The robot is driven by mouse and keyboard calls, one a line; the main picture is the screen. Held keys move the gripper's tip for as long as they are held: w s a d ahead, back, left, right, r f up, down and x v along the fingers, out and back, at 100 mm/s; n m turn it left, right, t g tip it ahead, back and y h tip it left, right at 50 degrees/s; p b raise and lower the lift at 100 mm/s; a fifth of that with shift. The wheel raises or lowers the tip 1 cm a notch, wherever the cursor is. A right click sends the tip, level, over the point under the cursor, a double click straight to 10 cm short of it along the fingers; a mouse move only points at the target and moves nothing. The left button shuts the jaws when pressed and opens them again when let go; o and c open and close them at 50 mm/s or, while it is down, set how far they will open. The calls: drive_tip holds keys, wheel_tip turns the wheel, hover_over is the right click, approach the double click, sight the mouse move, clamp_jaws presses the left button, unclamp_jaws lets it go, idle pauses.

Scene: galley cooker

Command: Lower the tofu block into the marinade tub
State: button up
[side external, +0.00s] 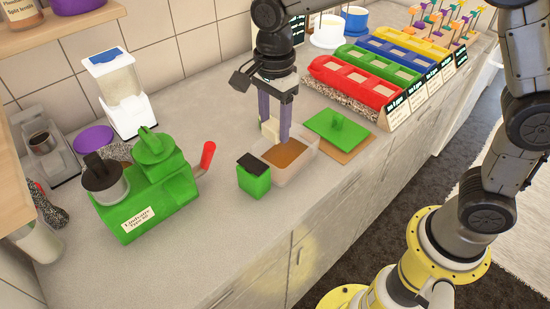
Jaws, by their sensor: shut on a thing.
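The tofu block (270,129) is cream-coloured and sits between the two purple fingers of my gripper (276,131), which is shut on it and points down. The fingers partly hide the block. The marinade tub (301,165) is a clear, open box with brown marinade (285,154) in it. The block shows at the tub's back left end. I cannot tell from this one view whether it is over the rim or behind it, or how high it is.
A green machine (155,190) with a red-handled lever is further left. Coloured trays (355,84) stand behind right.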

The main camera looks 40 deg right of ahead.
approach(274, 157)
drive_tip(key=shift+s+a+f, duration=0.4)
drive_tip(key=shift+s+a, duration=0.2)
drive_tip(key=shift+s, duration=0.05)
drive_tip(key=shift+s+a+f, duration=0.35)
drive_tip(key=shift+s+a, duration=0.2)
drive_tip(key=shift+s, duration=0.05)
drive_tip(key=shift+f, duration=2.5)
idle(1.3)
drive_tip(key=o, duration=1.4)
